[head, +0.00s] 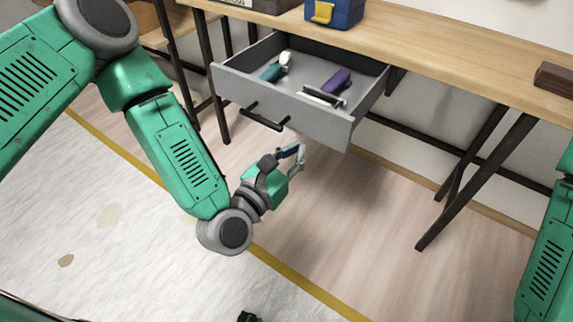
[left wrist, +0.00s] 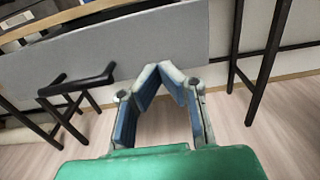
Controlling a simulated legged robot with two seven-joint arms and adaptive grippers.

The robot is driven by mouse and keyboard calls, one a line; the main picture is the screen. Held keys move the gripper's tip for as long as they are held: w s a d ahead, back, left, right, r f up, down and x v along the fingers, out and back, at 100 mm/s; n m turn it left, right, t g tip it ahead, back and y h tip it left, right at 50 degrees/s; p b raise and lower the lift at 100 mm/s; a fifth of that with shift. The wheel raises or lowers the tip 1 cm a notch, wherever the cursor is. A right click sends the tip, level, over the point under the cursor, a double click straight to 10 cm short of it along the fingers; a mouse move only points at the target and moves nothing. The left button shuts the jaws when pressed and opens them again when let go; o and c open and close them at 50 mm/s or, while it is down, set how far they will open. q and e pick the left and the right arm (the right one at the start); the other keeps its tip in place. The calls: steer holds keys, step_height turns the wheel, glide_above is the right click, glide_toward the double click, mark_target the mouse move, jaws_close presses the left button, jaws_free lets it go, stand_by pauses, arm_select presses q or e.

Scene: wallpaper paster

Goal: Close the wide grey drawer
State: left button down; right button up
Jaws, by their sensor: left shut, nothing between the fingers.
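The wide grey drawer (head: 285,98) is pulled out from under the wooden workbench in the head view. Its front panel has a black bar handle (head: 265,117). Inside lie a teal tool (head: 271,72), a purple item (head: 337,80) and a pale item near the front. My left gripper (head: 300,153) is shut and empty, below and in front of the drawer front, apart from it. In the left wrist view the grey front panel (left wrist: 150,50) spans the upper part, with the handle (left wrist: 75,80) to the left of my gripper (left wrist: 172,72).
The wooden workbench (head: 460,60) holds a blue bin (head: 334,12) and a dark brown block (head: 554,79). Black bench legs (head: 475,180) stand on the right and left. The floor below the drawer is clear, with a yellow line (head: 300,284) across it.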

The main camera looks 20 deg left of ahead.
mark_target(319, 125)
arm_select(q)
steer(key=b+x, duration=0.1)
steer(key=x, duration=0.6)
steer(key=shift+w+d+b, duration=0.1)
steer(key=shift+w+b, duration=0.05)
steer(key=shift+b, duration=0.2)
arm_select(e)
steer(key=shift+f, duration=0.95)
arm_select(q)
steer(key=shift+w, duration=0.1)
